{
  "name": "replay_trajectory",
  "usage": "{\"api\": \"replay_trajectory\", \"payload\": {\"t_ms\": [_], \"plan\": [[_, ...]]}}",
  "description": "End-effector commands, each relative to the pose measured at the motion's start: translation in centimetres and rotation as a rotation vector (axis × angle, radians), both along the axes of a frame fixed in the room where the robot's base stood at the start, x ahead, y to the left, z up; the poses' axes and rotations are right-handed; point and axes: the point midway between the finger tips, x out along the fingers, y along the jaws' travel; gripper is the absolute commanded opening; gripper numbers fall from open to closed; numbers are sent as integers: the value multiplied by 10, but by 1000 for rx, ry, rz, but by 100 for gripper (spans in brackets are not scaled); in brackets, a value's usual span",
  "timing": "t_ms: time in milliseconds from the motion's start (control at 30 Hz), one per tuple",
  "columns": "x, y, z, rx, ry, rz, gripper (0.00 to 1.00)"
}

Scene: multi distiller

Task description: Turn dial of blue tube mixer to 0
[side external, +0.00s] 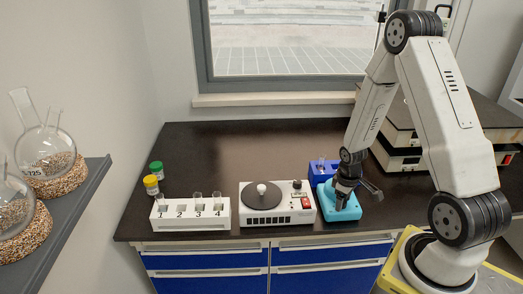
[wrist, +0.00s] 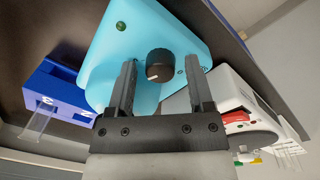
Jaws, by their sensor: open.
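The blue tube mixer (side external: 340,209) is a light-blue box near the front edge of the bench, in front of my arm. In the wrist view the mixer (wrist: 138,40) fills the upper middle. Its black dial (wrist: 159,65) with a white pointer mark faces the camera, between and just beyond my fingertips. A green spot (wrist: 121,26) sits on its face. My gripper (wrist: 160,82) is open, with one finger on each side of the dial and nothing held. In the side view my gripper (side external: 346,190) hangs over the mixer and hides the dial.
A dark-blue tube holder (side external: 321,172) with a tube stands just behind the mixer. Left of it are a white stirrer (side external: 277,215) with a black plate and a numbered white rack (side external: 190,226) with tubes. The back bench is clear.

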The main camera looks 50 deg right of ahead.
Motion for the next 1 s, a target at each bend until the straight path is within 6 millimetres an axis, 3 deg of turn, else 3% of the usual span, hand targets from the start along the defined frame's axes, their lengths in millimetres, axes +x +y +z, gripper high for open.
{"api": "replay_trajectory", "payload": {"t_ms": [367, 1000], "plan": [[1, 0, 1, -3, -3, -222, 75], [2, 4, 73, -2, -3, -213, 75]]}}
